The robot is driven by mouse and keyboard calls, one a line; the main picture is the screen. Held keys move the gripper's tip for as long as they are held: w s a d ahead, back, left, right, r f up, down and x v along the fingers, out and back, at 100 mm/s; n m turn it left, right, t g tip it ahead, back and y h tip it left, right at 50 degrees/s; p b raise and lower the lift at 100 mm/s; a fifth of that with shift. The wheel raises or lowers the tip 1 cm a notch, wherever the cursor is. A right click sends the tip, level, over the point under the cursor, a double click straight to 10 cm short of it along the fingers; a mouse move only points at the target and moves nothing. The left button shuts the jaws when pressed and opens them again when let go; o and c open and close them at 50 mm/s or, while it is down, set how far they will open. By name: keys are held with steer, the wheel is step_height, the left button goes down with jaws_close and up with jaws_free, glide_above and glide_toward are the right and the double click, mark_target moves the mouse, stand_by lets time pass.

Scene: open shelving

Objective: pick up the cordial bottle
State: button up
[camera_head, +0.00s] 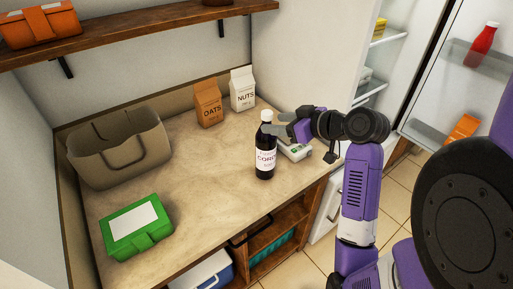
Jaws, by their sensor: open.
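The cordial bottle (265,160) is dark with a white cap and a white label reading "CORD". It stands upright on the counter near its front right edge. My gripper (275,124) is just to the right of and behind the bottle's neck, with its grey fingers pointing left. The fingers are open. The bottle's neck partly covers the fingertips, so I cannot tell whether they touch it.
A white scale-like device (293,151) is right of the bottle. An oats carton (208,104) and a nuts carton (243,89) stand behind. A beige basket (112,160) and a green box (137,230) are left. The counter (200,165) between is clear. A shelf (150,30) hangs above.

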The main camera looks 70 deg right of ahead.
steer(key=shift+d+p+x, duration=0.2)
steer(key=shift+p+x, duration=0.85)
steer(key=shift+x, duration=2.85)
steer(key=shift+r, duration=0.15)
jaws_close()
steer(key=shift+r, duration=0.1)
